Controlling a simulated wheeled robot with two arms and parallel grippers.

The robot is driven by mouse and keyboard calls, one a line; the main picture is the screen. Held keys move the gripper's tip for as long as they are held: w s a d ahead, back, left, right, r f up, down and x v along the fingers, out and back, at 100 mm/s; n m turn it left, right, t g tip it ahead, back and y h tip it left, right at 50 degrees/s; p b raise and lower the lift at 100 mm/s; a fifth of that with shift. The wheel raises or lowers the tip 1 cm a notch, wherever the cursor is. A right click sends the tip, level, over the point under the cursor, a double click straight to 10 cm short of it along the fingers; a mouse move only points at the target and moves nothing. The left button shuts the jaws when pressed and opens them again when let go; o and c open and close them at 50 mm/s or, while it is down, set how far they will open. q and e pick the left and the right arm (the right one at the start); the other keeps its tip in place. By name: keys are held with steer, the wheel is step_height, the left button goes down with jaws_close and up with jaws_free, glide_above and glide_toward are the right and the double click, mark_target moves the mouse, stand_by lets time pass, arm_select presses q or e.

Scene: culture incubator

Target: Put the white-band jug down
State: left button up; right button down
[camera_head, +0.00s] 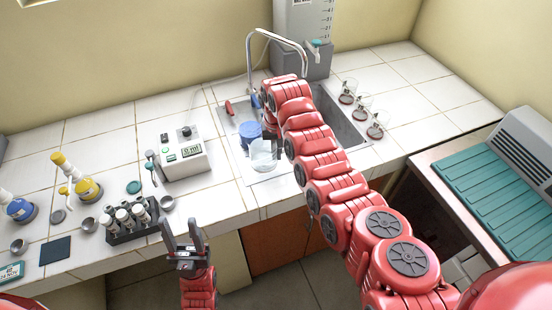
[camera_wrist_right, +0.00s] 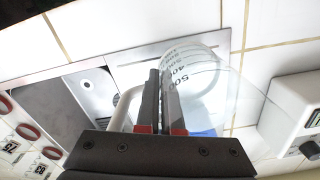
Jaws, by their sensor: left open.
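A clear jug (camera_head: 263,157) with a pale rim and handle is at the steel drainboard left of the sink basin. In the right wrist view the jug (camera_wrist_right: 195,75) shows printed volume marks. My right gripper (camera_wrist_right: 160,76) is at its pale handle, with its fingers close together on it. I cannot tell whether the jug's base touches the surface. In the head view my right arm hides most of that gripper. My left gripper (camera_head: 185,232) is open and empty in front of the counter edge, near the vial rack (camera_head: 133,222).
A blue-topped vessel (camera_head: 250,131) stands just behind the jug. The faucet (camera_head: 275,38) arches over the sink (camera_head: 340,118). Several glass beakers (camera_head: 362,103) stand right of it. A white meter box (camera_head: 184,155) is to the left. Bare tiles lie between box and drainboard.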

mark_target(276, 158)
steer(key=shift+w, duration=0.2)
steer(key=shift+w+a, duration=0.1)
steer(key=shift+w, duration=0.1)
steer(key=shift+f+p, duration=0.5)
steer(key=shift+f, duration=1.2)
steer(key=shift+f, duration=0.1)
steer(key=c, duration=1.1)
jaws_free()
